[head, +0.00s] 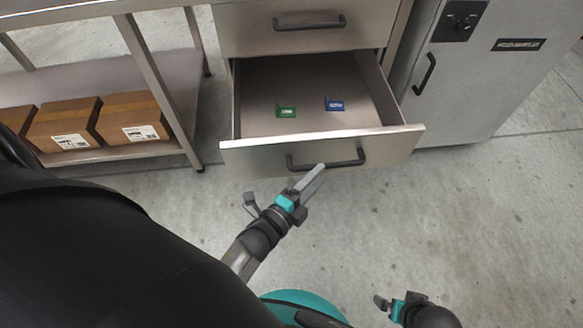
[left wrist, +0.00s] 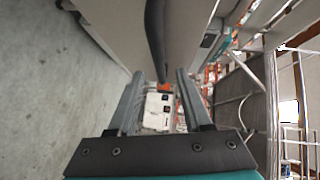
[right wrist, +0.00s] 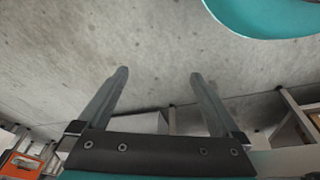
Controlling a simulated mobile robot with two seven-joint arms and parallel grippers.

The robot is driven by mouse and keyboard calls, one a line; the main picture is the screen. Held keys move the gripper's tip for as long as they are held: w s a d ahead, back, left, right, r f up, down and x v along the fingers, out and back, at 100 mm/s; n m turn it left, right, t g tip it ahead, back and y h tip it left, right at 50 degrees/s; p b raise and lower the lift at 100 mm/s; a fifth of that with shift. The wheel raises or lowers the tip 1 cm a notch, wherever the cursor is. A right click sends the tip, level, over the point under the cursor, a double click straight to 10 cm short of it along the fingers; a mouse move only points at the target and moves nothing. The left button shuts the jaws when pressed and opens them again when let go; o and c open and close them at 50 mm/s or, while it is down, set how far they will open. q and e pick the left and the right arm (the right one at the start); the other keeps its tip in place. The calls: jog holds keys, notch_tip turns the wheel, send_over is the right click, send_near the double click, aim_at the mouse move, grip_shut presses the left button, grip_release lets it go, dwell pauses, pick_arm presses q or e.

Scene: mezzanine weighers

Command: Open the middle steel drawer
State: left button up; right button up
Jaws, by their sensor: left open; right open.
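The middle steel drawer (head: 240,154) is pulled well out below another closed drawer front in the head view. Its dark bar handle (head: 300,167) is on the front face. My left gripper (head: 286,184) is open just in front of the handle, one finger close to the bar. In the left wrist view the handle (left wrist: 155,38) runs down between the open fingers (left wrist: 156,78); contact cannot be told. Inside the drawer lie a small green item (head: 286,111) and a small blue item (head: 334,105). My right gripper (head: 390,303) is open and empty, low at the right.
The closed drawer above (head: 260,35) has its own handle. A grey cabinet (head: 440,90) stands to the right. A bench with a lower shelf (head: 170,75) holding cardboard boxes (head: 66,124) is at the left. The concrete floor (head: 480,220) is clear in front.

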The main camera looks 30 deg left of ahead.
pick_arm(q)
jog(key=p+v, duration=0.2)
jog(key=v, duration=0.7)
jog(key=shift+s, duration=0.25)
pick_arm(e)
jog(key=shift+g, duration=0.3)
jog(key=f, duration=0.1)
jog(key=s+f, duration=0.1)
jog(key=f, duration=0.1)
jog(key=s+d+f, duration=0.1)
jog(key=shift+s+f, duration=0.25)
jog(key=shift+f, duration=0.05)
pick_arm(q)
jog(key=shift+a, duration=0.1)
